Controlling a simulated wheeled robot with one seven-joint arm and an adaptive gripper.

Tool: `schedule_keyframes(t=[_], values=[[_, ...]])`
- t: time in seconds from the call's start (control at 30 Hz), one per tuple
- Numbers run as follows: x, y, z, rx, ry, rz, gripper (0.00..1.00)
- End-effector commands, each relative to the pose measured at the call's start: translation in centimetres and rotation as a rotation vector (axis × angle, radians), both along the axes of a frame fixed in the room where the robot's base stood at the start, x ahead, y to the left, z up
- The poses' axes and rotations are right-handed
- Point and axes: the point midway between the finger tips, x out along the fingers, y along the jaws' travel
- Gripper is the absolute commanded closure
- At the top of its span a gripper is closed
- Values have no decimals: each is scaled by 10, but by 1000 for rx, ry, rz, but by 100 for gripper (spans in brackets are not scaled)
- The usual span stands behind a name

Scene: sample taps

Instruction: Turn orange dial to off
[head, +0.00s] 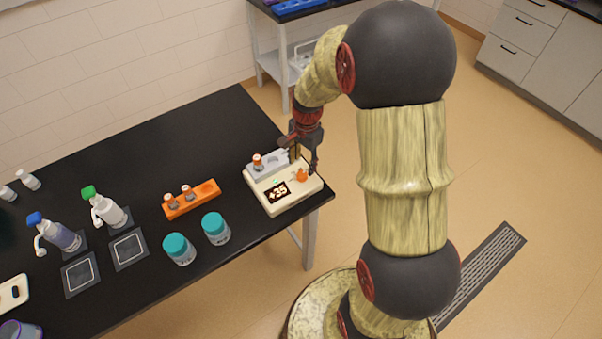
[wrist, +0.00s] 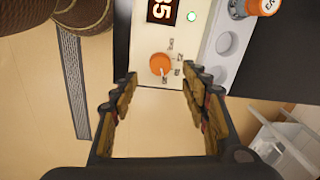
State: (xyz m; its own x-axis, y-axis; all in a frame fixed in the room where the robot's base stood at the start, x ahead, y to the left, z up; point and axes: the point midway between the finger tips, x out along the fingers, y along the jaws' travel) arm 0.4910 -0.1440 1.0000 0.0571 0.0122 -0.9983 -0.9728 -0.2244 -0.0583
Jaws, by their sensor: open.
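The orange dial (head: 301,175) is on the front right of a cream device (head: 283,207) at the right end of the black table. In the wrist view the orange dial (wrist: 160,64) sits just beyond the fingertips, between their lines, with small marks beside it too small to read. The device's display (head: 277,192) reads about 35, and a green light (wrist: 191,16) is lit. My gripper (head: 303,158) is over the device, close to the dial. In the wrist view my gripper (wrist: 159,85) is open and empty, its fingers either side of the dial; contact cannot be told.
A grey rack with an orange-capped vial (head: 257,162) is at the device's back. An orange rack (head: 191,198) with vials and two teal-lidded jars (head: 216,228) stand to its left. Spray bottles (head: 108,209) and dark pads are farther left. The table edge is close on the right.

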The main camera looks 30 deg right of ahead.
Motion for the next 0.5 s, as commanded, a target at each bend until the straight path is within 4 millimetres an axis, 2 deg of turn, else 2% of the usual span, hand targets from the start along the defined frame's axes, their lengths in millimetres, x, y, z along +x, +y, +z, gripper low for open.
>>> schedule_keyframes(t=[0.03, 0.2, 0.33, 0.5], values=[[-1, 1, -11, 1, 4, 0, 54], [0, 1, -37, 1, 4, 1, 54], [2, 1, -51, 0, 2, 2, 54], [3, 1, -58, 0, 1, 3, 54]])
